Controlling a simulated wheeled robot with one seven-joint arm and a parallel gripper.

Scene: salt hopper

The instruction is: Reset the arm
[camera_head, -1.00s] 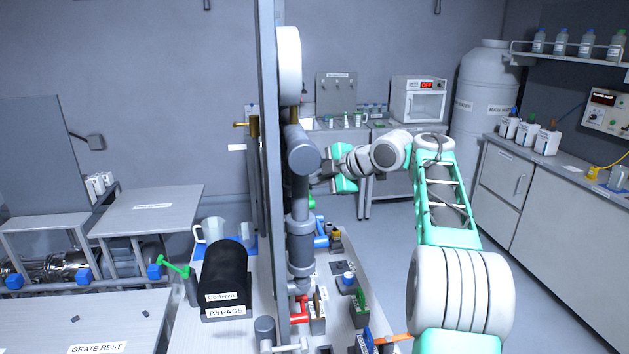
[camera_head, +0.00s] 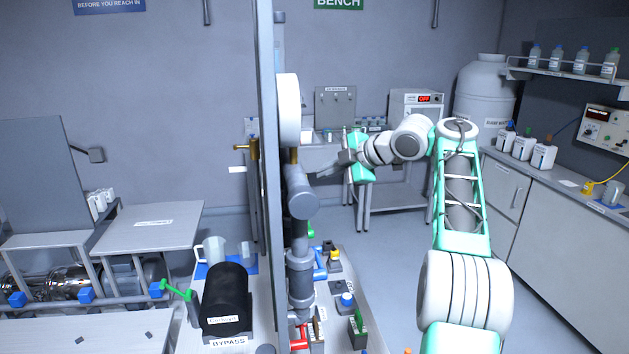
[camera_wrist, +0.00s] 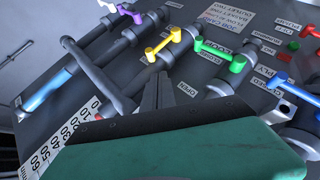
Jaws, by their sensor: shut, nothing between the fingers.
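My arm (camera_head: 462,190) reaches up and bends left at the elbow in the head view. My gripper (camera_head: 318,172) is at its end, pointing left, beside the grey vertical pipe column (camera_head: 301,195). Touching or apart cannot be told. In the wrist view the dark fingers (camera_wrist: 156,92) are together with nothing between them. They point at a dark panel (camera_wrist: 195,70) of pipes and coloured handles. A yellow handle (camera_wrist: 163,45) is just beyond the fingertips, and a green handle (camera_wrist: 220,55) is to its right.
A tall grey post (camera_head: 267,180) stands left of the pipe column. Below is a bench (camera_head: 345,265) with coloured valves. A black cylinder (camera_head: 225,300) sits at lower left. A counter (camera_head: 560,205) runs along the right. Open floor (camera_head: 395,225) lies between.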

